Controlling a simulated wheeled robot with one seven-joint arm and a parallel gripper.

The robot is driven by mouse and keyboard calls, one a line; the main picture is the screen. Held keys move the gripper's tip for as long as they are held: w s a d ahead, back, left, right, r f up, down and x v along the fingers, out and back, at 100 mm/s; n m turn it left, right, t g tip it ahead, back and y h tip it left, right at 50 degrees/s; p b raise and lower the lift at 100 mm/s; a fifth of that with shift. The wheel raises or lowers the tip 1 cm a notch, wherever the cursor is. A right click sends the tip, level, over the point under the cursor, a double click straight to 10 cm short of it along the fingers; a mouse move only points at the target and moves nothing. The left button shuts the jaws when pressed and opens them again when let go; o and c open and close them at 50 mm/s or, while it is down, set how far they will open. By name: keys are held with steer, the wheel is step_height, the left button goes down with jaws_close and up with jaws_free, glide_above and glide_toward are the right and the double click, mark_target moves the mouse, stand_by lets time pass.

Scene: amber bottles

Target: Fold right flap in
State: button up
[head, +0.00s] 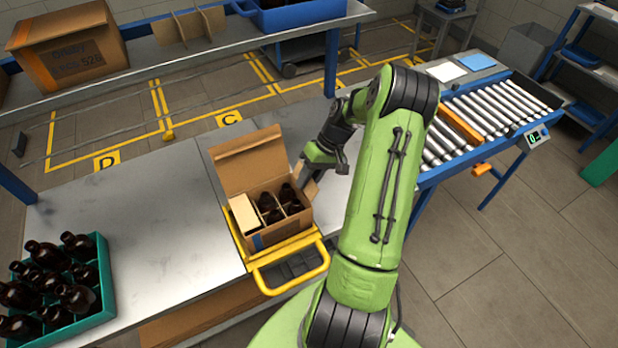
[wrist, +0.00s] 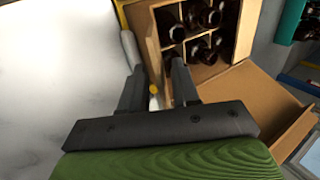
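The open carton (head: 282,232) stands in the yellow fixture on the grey bench, with dark bottles (head: 268,205) in its divided inside. Its right flap (head: 309,192) leans outward at the carton's right side, partly hidden by my gripper. The tall back flap (head: 248,160) stands up. A pale flap or panel (head: 243,214) covers the left part of the inside. My gripper (head: 312,178) is at the right flap, fingers pointing down. In the wrist view my gripper (wrist: 156,85) has its fingers apart beside the carton wall; whether they touch cardboard I cannot tell.
A yellow handled frame (head: 290,268) juts out in front of the carton. A teal crate of bottles (head: 98,318) stands at the left. A roller conveyor (head: 490,115) is at the right. The bench (head: 160,220) between crate and carton is clear.

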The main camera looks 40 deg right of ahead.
steer(key=shift+c, duration=0.3)
jaws_close()
steer(key=shift+a, duration=0.1)
steer(key=h+b, duration=0.1)
steer(key=a+h+b, duration=0.1)
steer(key=g+h+b, duration=0.1)
steer(key=h+b, duration=0.1)
steer(key=shift+w+a+r, duration=0.15)
steer(key=shift+w+a, duration=0.15)
steer(key=a+g+h+b, duration=0.1)
steer(key=h, duration=0.2)
steer(key=a+h+b, duration=0.1)
steer(key=h, duration=0.2)
steer(key=a+g+h+b, duration=0.1)
steer(key=h, duration=0.2)
steer(key=shift+w+f+g+b, duration=0.3)
steer(key=shift+w+f, duration=0.05)
steer(key=shift+w+a+f+g+h, duration=0.1)
steer(key=shift+a+f+g+h, duration=0.1)
steer(key=shift+h, duration=0.45)
steer(key=shift+s+a+f+g+h, duration=0.1)
steer(key=shift+g+h, duration=0.1)
steer(key=shift+h, duration=0.4)
steer(key=shift+w+a+f+g+h, duration=0.1)
steer(key=shift+f+g+h, duration=0.1)
steer(key=shift+h, duration=0.45)
